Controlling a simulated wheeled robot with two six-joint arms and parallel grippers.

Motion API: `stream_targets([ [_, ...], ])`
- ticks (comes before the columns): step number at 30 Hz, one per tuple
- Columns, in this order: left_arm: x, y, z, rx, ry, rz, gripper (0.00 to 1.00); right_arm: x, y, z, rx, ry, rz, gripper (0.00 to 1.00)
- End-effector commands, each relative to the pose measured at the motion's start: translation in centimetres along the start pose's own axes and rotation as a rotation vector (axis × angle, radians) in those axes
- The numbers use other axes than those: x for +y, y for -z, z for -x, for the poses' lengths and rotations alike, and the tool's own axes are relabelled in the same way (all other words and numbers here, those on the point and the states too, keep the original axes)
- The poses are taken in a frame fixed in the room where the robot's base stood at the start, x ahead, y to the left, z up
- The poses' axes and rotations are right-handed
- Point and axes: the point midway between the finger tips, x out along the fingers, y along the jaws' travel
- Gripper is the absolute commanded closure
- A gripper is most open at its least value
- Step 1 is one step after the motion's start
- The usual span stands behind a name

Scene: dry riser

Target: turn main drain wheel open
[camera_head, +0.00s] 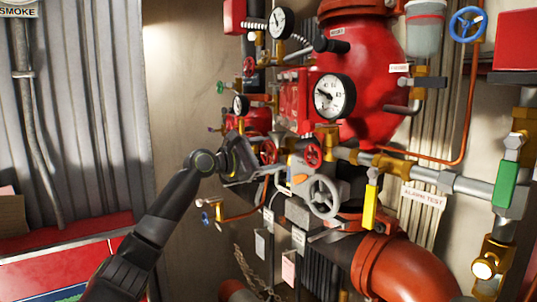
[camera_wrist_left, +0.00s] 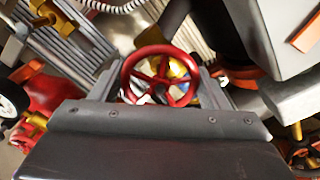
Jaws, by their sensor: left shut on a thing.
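My left gripper (camera_head: 262,162) reaches in from the left to a small red handwheel (camera_head: 268,151) among the pipes. In the left wrist view, this red spoked wheel (camera_wrist_left: 160,76) sits between the two grey fingers, which are shut on its rim. A second red wheel (camera_head: 313,155) is just to the right, and a larger grey wheel (camera_head: 323,197) is lower, apart from the gripper. I cannot read a label naming the main drain wheel. My right gripper is not in view.
A pressure gauge (camera_head: 333,96), a yellow lever (camera_head: 370,205) and a large red pipe (camera_head: 400,272) crowd the right side. Bare wall (camera_head: 185,90) is at the left.

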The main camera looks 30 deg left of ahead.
Motion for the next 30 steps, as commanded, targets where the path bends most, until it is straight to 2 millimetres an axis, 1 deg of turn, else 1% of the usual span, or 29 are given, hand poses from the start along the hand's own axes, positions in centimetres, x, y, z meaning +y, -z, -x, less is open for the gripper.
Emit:
stream_targets([
  [3,0.04,-0.01,0.00,-0.001,-0.002,0.069,0.54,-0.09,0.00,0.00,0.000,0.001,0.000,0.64],
  [9,0.02,0.00,0.00,-0.001,-0.001,0.149,0.54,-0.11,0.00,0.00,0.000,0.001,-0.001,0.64],
  [15,0.01,0.01,-0.01,0.000,-0.001,0.183,0.54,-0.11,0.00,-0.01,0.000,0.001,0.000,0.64],
  [27,-0.02,0.04,-0.01,0.000,0.000,0.192,0.54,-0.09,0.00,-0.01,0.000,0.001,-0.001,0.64],
  [28,-0.02,0.04,-0.01,0.000,0.000,0.192,0.30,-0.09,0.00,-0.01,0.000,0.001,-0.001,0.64],
  [30,-0.02,0.04,-0.01,0.000,0.000,0.191,0.20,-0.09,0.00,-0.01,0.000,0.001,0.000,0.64],
])
